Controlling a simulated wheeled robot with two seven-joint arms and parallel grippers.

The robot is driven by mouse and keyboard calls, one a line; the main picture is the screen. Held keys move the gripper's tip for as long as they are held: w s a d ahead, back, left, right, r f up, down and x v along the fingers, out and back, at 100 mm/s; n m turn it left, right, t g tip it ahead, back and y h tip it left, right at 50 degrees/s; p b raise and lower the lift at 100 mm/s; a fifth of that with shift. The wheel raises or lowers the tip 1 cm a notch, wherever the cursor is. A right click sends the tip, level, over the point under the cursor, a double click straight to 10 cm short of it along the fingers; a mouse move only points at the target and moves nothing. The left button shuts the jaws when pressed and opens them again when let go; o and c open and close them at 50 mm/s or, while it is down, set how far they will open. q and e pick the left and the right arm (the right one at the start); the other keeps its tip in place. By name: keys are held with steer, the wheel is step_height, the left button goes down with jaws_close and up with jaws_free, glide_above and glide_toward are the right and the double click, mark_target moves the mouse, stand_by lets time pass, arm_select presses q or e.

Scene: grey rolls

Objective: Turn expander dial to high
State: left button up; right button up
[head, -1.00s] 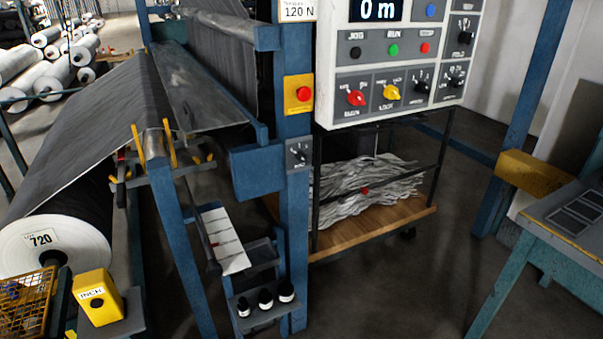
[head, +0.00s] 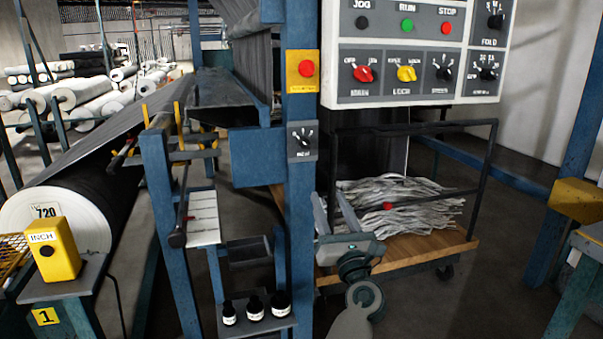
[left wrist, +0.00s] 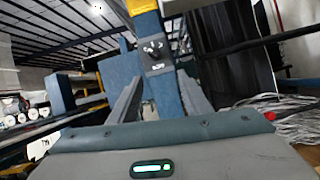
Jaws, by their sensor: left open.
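A small black dial on a grey plate (head: 302,140) is mounted on the blue post, below the red button. It is likely the expander dial, but its label is too small to read and I cannot tell its setting. It also shows in the left wrist view (left wrist: 154,48), ahead and between the finger directions. My left gripper (head: 326,200) is open and empty, below and slightly right of the dial, apart from it. Its two fingers (left wrist: 159,85) point toward the post in the left wrist view. My right gripper is not in view.
A control panel (head: 420,92) with several knobs and buttons hangs to the right of the post. A red button on a yellow box (head: 305,70) sits above the dial. A wooden cart (head: 440,250) with grey strips stands behind my gripper. Small bottles (head: 255,306) stand on a low shelf.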

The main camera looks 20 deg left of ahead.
arm_select(q)
steer(key=shift+s+a+r+n+g+y, duration=0.1)
steer(key=shift+a+r+n+g+y, duration=0.2)
steer(key=shift+r+n, duration=0.6)
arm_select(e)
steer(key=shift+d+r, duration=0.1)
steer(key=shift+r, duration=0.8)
arm_select(q)
steer(key=shift+f, duration=0.15)
glide_toward(306, 148)
steer(key=x, duration=0.8)
steer(key=shift+a+r+b, duration=0.1)
steer(key=shift+r+b, duration=0.2)
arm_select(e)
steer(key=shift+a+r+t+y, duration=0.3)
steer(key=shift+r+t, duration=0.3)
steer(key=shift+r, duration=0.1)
arm_select(q)
steer(key=c, duration=1)
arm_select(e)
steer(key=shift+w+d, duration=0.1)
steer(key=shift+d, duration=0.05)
